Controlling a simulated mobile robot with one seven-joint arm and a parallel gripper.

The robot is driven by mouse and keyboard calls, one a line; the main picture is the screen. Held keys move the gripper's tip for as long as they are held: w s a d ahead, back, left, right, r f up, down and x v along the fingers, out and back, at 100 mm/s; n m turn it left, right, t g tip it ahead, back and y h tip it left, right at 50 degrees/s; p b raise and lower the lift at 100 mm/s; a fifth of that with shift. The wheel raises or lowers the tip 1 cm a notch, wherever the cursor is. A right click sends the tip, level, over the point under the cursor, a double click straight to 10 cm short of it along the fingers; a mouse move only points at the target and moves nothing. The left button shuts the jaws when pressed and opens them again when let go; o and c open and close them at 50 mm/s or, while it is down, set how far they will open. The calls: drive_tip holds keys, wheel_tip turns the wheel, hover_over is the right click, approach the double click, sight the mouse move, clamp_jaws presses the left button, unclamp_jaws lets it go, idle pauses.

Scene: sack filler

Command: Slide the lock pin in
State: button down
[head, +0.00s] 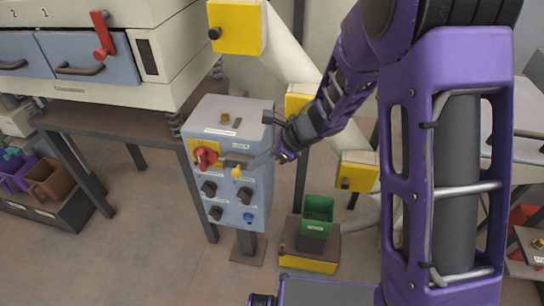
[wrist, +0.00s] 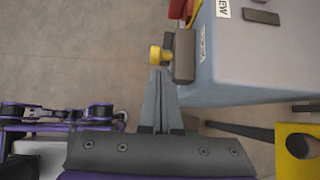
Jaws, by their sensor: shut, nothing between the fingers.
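The lock pin appears to be the small yellow-headed part (head: 238,172) on the front of the pale blue control box (head: 232,112), right of the red rotary handle (head: 206,158). In the wrist view its yellow head (wrist: 155,54) lies just beyond my fingertips, beside a dark brown block on the box. How deep the pin sits is not visible.
Several dark knobs (head: 208,188) and a blue button (head: 248,217) are on the box below. A green bin (head: 317,213) stands on a low base to the right. A yellow panel (wrist: 298,145) is at lower right in the wrist view.

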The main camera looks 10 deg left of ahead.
sight(237, 170)
drive_tip(key=shift+w+a+f, duration=0.1)
drive_tip(key=shift+a+f, duration=0.15)
drive_tip(key=shift+a, duration=0.4)
drive_tip(key=shift+a+f, duration=0.25)
drive_tip(key=shift+a, duration=0.35)
drive_tip(key=shift+a, duration=0.1)
drive_tip(key=shift+w+a, duration=0.1)
drive_tip(key=shift+a, duration=1.6)
drive_tip(key=shift+r, duration=0.1)
